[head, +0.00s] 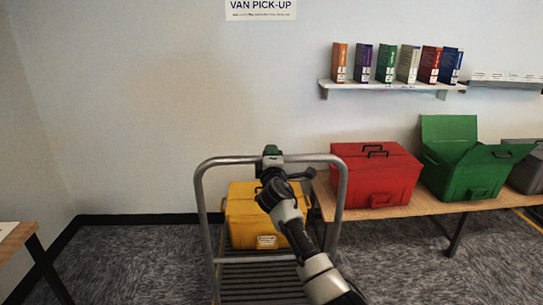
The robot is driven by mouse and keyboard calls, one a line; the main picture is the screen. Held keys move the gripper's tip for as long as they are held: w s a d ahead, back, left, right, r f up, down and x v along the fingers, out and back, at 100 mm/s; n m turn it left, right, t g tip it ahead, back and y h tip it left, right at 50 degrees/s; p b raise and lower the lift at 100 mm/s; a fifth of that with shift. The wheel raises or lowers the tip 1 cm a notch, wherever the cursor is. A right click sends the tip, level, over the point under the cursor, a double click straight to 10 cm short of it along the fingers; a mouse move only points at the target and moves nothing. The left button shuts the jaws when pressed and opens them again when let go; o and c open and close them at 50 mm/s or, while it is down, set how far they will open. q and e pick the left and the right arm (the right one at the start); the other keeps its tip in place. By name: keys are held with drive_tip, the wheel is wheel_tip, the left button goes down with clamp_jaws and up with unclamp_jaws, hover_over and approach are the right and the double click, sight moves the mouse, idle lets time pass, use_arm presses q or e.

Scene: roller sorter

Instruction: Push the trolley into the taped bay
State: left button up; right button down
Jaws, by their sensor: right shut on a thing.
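The trolley (340,190) stands in front of me, with a grey tube push handle and a slatted deck. A yellow box (240,207) with a white label sits on its deck, partly hidden by my right arm. My right gripper (272,158) is shut on the middle of the handle's top bar. My left gripper is out of view. A yellow-orange line (529,219) shows on the floor at the far right edge; I cannot tell whether it marks the taped bay.
A wooden bench (452,207) to the right of the trolley holds a red box (375,182) and an open green box (465,175). A table corner (14,236) juts in at left. The wall with a VAN PICK-UP sign (261,9) stands behind. Carpet left of the trolley is clear.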

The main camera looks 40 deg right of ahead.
drive_tip(key=shift+d+r, duration=0.1)
drive_tip(key=shift+r, duration=0.15)
drive_tip(key=c, duration=1.3)
unclamp_jaws()
drive_tip(key=o, duration=0.4)
drive_tip(key=shift+w+f, duration=0.25)
drive_tip(key=shift+s, duration=0.15)
drive_tip(key=shift+v, duration=0.8)
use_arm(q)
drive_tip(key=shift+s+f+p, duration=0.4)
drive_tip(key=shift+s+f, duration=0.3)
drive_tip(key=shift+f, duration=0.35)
use_arm(e)
drive_tip(key=v, duration=0.9)
